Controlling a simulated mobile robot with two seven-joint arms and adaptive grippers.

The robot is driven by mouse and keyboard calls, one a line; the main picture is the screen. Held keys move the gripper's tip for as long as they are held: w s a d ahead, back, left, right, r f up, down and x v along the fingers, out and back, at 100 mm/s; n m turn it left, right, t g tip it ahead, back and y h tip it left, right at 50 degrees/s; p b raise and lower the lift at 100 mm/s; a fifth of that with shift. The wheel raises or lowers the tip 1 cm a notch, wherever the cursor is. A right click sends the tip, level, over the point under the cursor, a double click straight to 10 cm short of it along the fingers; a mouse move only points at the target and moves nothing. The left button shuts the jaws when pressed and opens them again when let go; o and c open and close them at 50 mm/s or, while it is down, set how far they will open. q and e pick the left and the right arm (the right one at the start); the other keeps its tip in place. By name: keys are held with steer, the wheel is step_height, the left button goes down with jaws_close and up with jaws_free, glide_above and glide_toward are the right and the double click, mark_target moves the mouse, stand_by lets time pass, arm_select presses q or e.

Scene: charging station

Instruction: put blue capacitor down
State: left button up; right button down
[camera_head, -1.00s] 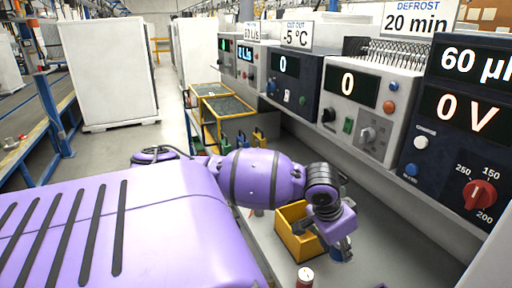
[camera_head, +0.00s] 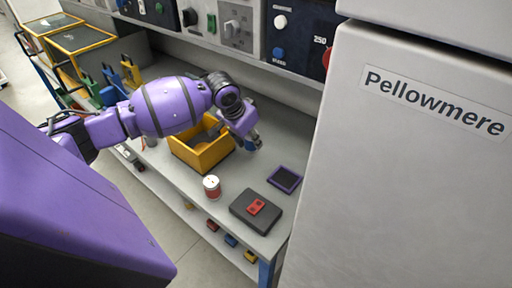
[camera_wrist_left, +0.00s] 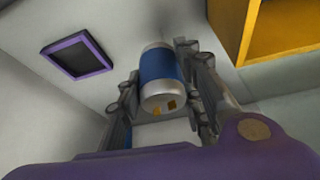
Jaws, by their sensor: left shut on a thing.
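The blue capacitor (camera_wrist_left: 158,72) is a blue cylinder with silver ends and small gold terminals, seen in the left wrist view. My left gripper (camera_wrist_left: 160,95) is shut on it, with a finger on each side. In the head view my left gripper (camera_head: 252,143) is over the grey bench, just right of the yellow bin; the capacitor is mostly hidden behind it there. I cannot tell whether the capacitor touches the bench. My right gripper is not in view.
The yellow bin (camera_head: 187,153) stands beside my gripper. A red and white can (camera_head: 212,187), a dark box with a red part (camera_head: 242,216) and a purple-framed pad (camera_head: 284,180) are on the bench (camera_head: 180,180). A large white cabinet (camera_head: 400,190) stands at right.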

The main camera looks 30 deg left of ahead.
arm_select(q)
steer(key=shift+w+f, duration=1.1)
steer(key=shift+f, duration=1.65)
steer(key=shift+f, duration=0.15)
steer(key=o, duration=1.2)
steer(key=p+v, duration=0.1)
steer(key=v, duration=1.1)
